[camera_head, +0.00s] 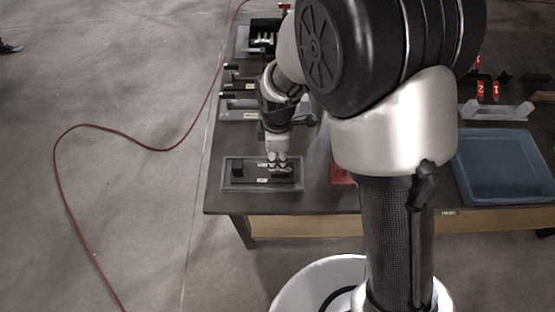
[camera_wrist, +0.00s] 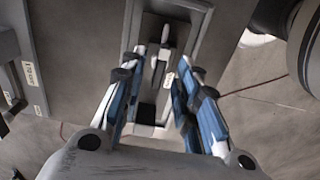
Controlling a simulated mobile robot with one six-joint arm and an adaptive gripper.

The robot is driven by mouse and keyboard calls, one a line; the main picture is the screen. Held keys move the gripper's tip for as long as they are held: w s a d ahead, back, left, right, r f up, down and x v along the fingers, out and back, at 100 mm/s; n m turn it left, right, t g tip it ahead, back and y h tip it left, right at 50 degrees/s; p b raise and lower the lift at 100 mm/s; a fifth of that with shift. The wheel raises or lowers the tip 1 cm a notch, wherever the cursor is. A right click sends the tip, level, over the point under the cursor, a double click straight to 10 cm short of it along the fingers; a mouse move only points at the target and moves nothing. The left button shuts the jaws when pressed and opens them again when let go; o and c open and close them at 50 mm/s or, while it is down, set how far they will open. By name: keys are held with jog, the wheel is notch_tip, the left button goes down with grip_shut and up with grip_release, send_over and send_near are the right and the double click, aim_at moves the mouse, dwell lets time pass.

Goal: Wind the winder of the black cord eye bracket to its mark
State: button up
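A black bracket (camera_head: 240,171) with a small white label sits in a shallow grey tray (camera_head: 227,187) at the table's near left corner. I cannot read its label or make out the mark. My gripper (camera_head: 278,166) points down over the bracket's right part. In the wrist view my gripper (camera_wrist: 165,62) has its two blue-padded fingers apart, one on each side of a narrow dark part of the bracket (camera_wrist: 148,103). A small light upright piece (camera_wrist: 165,37), perhaps the winder's handle, stands just beyond the fingertips. No clear contact shows.
Behind stand more black fixtures (camera_head: 238,86) on grey trays along the table's left side. A red item (camera_head: 341,174) lies right of the near tray, partly behind my arm. A blue bin (camera_head: 500,165) is at the right. A red cable (camera_head: 62,170) crosses the floor.

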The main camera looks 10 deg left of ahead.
jog(key=shift+f, duration=0.75)
jog(key=shift+c, duration=0.4)
grip_shut()
